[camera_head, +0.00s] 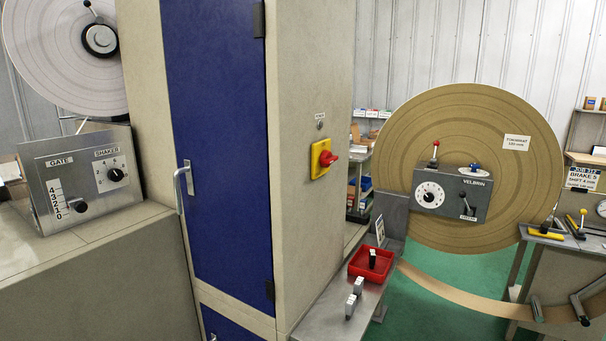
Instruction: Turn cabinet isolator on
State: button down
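The cabinet (312,235) stands in the middle, beige with a blue door (222,130). The isolator is a red rotary handle (328,158) on a yellow plate (318,172), mounted on the cabinet's right side face. The red handle appears to point sideways to the right; its exact position marks are too small to read. A small round fitting (320,125) with a tiny label sits just above it. My gripper is not in this view.
A metal bench (335,305) with a red tray (356,268) stands below right of the isolator. A large brown roll (480,115) with a grey VELBRIN control box (480,205) is at right. A GATE and SHAKER panel (85,170) sits at left. Green floor (440,325) shows beyond the bench.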

aim_at(327, 158)
jog(key=u, duration=0.25)
jog(key=i+l+u, duration=0.15)
jog(key=u, duration=0.2)
jog(key=i+l+u, duration=0.1)
jog(key=l+u, duration=0.25)
jog(key=i+l+u, duration=0.1)
jog(key=u, duration=0.25)
jog(key=i+l+u, duration=0.15)
jog(key=l+u, duration=0.15)
jog(key=l, duration=1)
jog(key=l+u, duration=0.3)
jog(key=l, duration=1)
